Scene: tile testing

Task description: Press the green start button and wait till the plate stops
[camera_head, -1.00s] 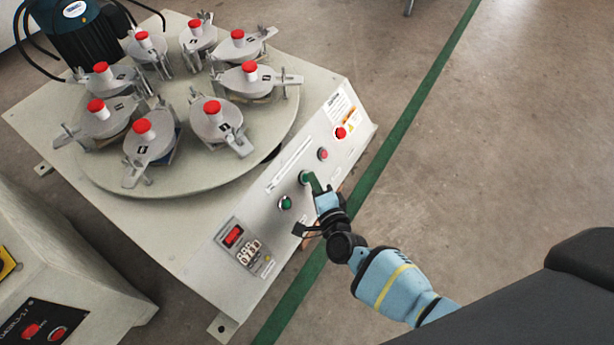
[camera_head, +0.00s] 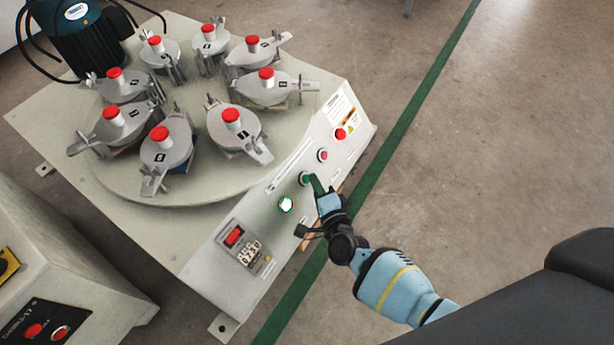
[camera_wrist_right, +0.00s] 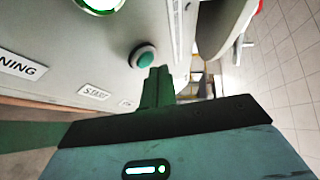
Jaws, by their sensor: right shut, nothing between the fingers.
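The green start button (camera_head: 305,178) is on the sloped front panel of the machine. It also shows in the right wrist view (camera_wrist_right: 143,57), near a START label. My right gripper (camera_head: 314,184) is shut and empty. Its green fingertips (camera_wrist_right: 158,72) are right at the button's edge; I cannot tell whether they touch it. The round plate (camera_head: 185,190) carries several grey clamped holders with red knobs. A green lamp (camera_head: 286,204) beside the start button is brightly lit. My left gripper is not in view.
A red button (camera_head: 322,155) and a red stop knob (camera_head: 340,134) are farther up the panel. A display with keypad (camera_head: 245,244) is at its lower end. A dark motor (camera_head: 75,25) stands at back left, another machine (camera_head: 80,270) at lower left. The floor at right is clear.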

